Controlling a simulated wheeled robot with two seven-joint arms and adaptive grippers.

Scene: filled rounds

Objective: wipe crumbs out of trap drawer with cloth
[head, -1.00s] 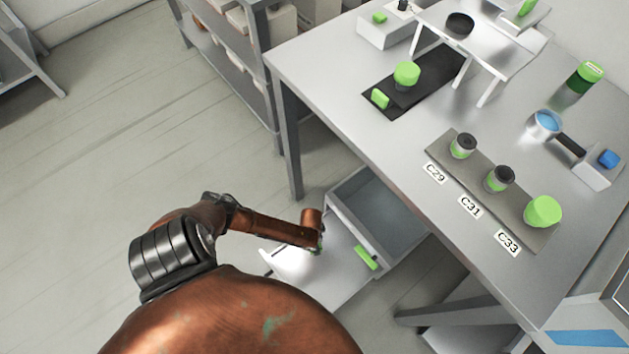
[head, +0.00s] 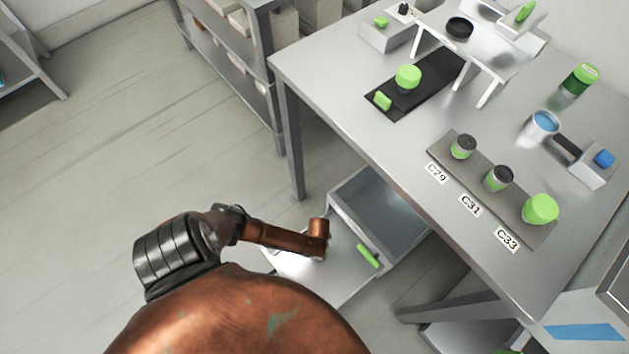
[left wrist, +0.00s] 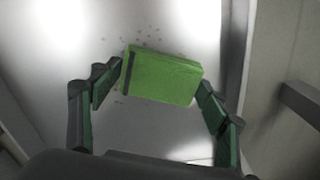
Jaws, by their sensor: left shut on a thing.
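A green block-like cloth (left wrist: 162,76) with a dark stripe at one end is between the fingers of my left gripper (left wrist: 160,85) in the left wrist view. The gripper is shut on it. Small dark crumbs (left wrist: 148,41) lie on the pale surface around its far and left sides. In the head view an open grey drawer (head: 385,205) hangs under the table, with a green handle (head: 368,256). A pale, shiny panel (head: 340,280) lies in front of it, below my copper left wrist. My arm hides the left fingers and cloth there. My right gripper is out of view.
The grey table (head: 350,125) overhangs the drawer at the right. A shelf rack (head: 225,65) stands behind. Floor at left is clear.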

